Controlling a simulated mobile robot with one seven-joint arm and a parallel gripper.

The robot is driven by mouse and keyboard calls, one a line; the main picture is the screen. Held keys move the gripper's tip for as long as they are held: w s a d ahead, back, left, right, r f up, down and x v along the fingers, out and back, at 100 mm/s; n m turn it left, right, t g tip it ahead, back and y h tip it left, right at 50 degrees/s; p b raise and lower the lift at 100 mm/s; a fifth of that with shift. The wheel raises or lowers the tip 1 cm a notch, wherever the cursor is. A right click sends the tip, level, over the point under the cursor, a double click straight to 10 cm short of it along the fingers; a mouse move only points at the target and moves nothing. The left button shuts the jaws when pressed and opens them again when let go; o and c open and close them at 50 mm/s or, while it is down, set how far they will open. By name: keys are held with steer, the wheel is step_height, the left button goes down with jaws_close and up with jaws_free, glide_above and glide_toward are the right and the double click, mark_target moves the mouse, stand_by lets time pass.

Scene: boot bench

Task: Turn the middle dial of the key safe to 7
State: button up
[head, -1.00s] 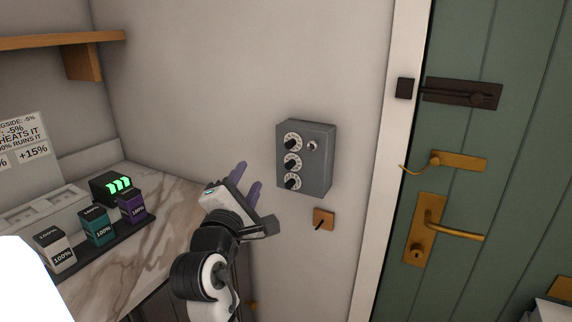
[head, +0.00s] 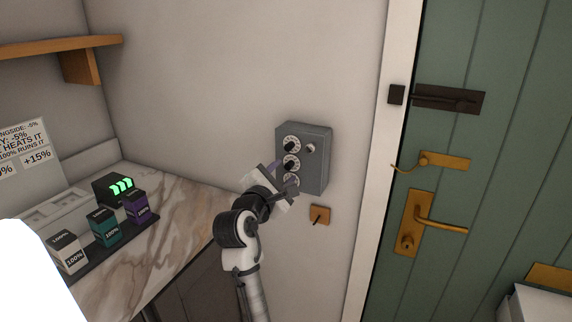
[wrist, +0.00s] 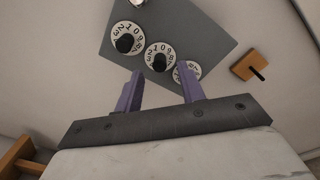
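The key safe (head: 318,165) is a grey box on the wall with three white dials with black knobs in a column and a small round silver part at upper right. The middle dial (head: 291,162) also shows in the wrist view (wrist: 159,57), where 1, 0 and 9 can be read along its top edge; its setting is not clear. My gripper (head: 279,174) is in front of the lower dials and partly covers the bottom dial. In the wrist view my purple fingers (wrist: 161,80) are apart and empty, with the middle dial just beyond the gap.
A wooden plate with a dark hook (head: 320,215) is on the wall below the safe. The green door (head: 510,180) with brass handle and bolts is to the right. A marble counter (head: 180,235) with several labelled boxes is at left, under a wooden shelf (head: 60,42).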

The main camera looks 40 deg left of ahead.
mark_target(287, 168)
steer(key=shift+x, duration=1.5)
jaws_close()
